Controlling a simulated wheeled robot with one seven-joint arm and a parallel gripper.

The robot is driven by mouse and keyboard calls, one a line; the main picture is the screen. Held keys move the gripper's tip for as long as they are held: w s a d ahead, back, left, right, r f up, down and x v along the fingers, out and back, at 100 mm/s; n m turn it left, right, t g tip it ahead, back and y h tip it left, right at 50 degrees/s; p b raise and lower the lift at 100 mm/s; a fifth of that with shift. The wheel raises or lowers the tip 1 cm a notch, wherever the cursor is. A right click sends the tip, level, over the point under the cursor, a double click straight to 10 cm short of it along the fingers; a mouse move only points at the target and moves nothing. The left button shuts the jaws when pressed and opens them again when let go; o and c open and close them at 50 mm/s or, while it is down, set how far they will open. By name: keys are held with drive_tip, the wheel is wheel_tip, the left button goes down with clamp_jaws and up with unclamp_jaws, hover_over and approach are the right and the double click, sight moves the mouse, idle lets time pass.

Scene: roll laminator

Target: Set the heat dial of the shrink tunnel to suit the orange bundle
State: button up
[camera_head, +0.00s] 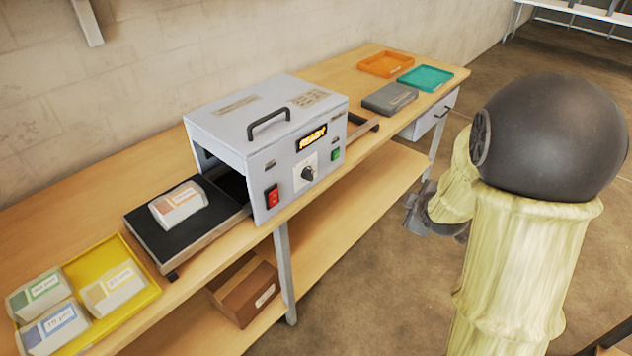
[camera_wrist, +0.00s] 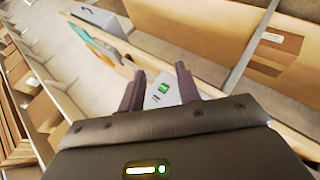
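The shrink tunnel (camera_head: 222,122) is a grey box with a carry handle and a lit "READY" display. Its black heat dial (camera_head: 307,174) sits on a white plate on the front; I cannot read its setting. A pale bundle with an orange-brown label (camera_head: 180,203) lies on the dark infeed bed (camera_head: 150,236) at the tunnel's left opening. My gripper (camera_head: 410,212) is right of the tunnel, apart from it, over the floor in front of the bench. In the wrist view my gripper (camera_wrist: 158,88) has its fingers apart with nothing held; part of a grey panel with a green switch shows beyond.
A red switch (camera_head: 272,196) and a green switch (camera_head: 336,154) flank the dial. A yellow tray (camera_head: 148,294) holds 3 labelled packs. Orange (camera_head: 386,64) and teal (camera_head: 426,78) trays and a dark grey block (camera_head: 389,98) are at the right. A brown box (camera_head: 243,290) stands on the lower shelf.

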sight(312, 171)
drive_tip(key=w+a+f+n+t+y+b, duration=0.1)
drive_tip(key=w+f+n+t+y+b, duration=0.15)
drive_tip(key=w+n, duration=0.65)
drive_tip(key=a+f+n+y+b, duration=0.2)
drive_tip(key=n+y, duration=0.4)
drive_tip(key=n, duration=0.6)
drive_tip(key=s+a+f+n+g+y+b, duration=0.1)
drive_tip(key=a+f+n+y+b, duration=0.2)
drive_tip(key=n, duration=0.9)
drive_tip(key=a+y+b, duration=0.1)
drive_tip(key=a+y, duration=0.2)
drive_tip(key=a, duration=0.1)
drive_tip(key=shift+s+a+n, duration=0.2)
drive_tip(key=shift+a+n, duration=0.05)
drive_tip(key=shift+n, duration=0.05)
drive_tip(key=p+x, duration=0.3)
drive_tip(key=x, duration=1.4)
drive_tip(key=shift+w+a+p, duration=0.1)
drive_tip(key=shift+a+p, duration=0.15)
drive_tip(key=shift+p, duration=0.05)
